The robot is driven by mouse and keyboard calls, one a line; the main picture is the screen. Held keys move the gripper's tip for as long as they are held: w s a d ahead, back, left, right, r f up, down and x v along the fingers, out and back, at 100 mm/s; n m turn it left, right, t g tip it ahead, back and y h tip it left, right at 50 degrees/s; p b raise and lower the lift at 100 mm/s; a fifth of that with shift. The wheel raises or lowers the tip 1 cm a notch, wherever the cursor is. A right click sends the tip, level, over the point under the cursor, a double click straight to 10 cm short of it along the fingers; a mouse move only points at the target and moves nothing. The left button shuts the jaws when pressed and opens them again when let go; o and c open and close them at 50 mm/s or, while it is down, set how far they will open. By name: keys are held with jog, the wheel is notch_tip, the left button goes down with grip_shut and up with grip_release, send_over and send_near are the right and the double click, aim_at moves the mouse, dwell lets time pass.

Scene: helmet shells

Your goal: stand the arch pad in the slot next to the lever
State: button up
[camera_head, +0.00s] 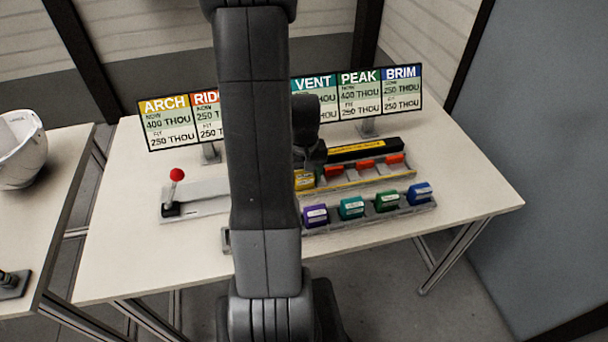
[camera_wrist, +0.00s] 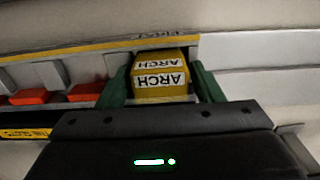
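The arch pad (camera_wrist: 160,80) is a yellow block with white ARCH labels on two faces. In the wrist view it sits between the two green fingers of my gripper (camera_wrist: 162,84), which press close on both its sides. In the head view the yellow pad (camera_head: 303,182) shows just right of my arm, at the left end of the rack with red pieces (camera_head: 364,164). Whether its underside rests on the rack is hidden. The lever (camera_head: 175,184), with a red knob, stands to the left on a grey plate (camera_head: 207,190). My arm hides the area between lever and pad.
A front tray holds a purple pad (camera_head: 315,215), a teal pad (camera_head: 351,208), a green pad (camera_head: 387,201) and a blue pad (camera_head: 420,193). Sign boards (camera_head: 360,93) stand at the back. A white helmet shell (camera_head: 22,145) is on the left table. The table's front left is clear.

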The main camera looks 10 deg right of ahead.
jog(key=shift+o, duration=0.7)
jog(key=shift+r, duration=0.1)
jog(key=shift+w+r, duration=0.1)
jog(key=shift+r, duration=0.45)
notch_tip(320, 180, up, 11)
